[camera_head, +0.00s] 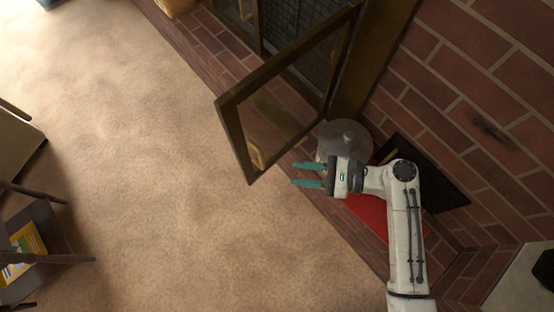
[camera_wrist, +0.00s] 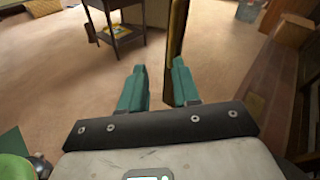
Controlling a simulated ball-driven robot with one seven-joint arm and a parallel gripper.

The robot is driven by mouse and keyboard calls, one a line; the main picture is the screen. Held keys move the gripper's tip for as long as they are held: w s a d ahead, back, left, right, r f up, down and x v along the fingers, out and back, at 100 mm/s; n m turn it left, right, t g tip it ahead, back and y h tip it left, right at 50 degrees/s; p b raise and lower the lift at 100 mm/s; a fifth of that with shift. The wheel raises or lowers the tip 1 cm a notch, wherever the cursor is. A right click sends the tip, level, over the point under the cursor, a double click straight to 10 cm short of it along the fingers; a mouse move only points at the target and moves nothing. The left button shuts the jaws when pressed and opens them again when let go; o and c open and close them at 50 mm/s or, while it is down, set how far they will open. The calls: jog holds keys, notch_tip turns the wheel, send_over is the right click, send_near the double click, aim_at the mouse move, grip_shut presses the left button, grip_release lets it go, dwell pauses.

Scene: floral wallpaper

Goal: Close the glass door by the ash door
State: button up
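The glass door (camera_head: 232,122), a pane in a dark bronze frame, stands swung open from the brick fireplace, out over the carpet. A brass handle (camera_head: 258,156) is on its outer end. My gripper (camera_head: 293,174) is open and empty, to the right of the handle in the head view, with its teal fingers pointing left. In the wrist view the fingers (camera_wrist: 158,66) are apart, and the door's edge (camera_wrist: 177,38) shows as an upright bar beyond the right finger. I cannot tell whether they touch. A dark panel (camera_head: 436,176) lies by the brick behind my arm; I cannot tell if it is the ash door.
A pale, rounded, translucent object (camera_head: 343,138) and a red item (camera_head: 368,214) are on the brick hearth near my arm. A second handle (camera_head: 246,10) shows at the fireplace top. Open carpet (camera_head: 180,200) lies left; a small dark table (camera_head: 40,240) stands at the far left.

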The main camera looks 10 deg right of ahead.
aim_at(261, 157)
jog(key=w+a+m, duration=0.1)
jog(key=a, duration=0.2)
jog(key=w+a+r+m+t+y, duration=0.1)
jog(key=w+a, duration=0.1)
jog(key=a, duration=0.1)
jog(key=w+a+m+b, duration=0.1)
jog(key=a, duration=0.2)
jog(key=shift+w+a+r+y, duration=0.3)
jog(key=shift+w+a, duration=0.1)
grip_shut()
dwell(0.4)
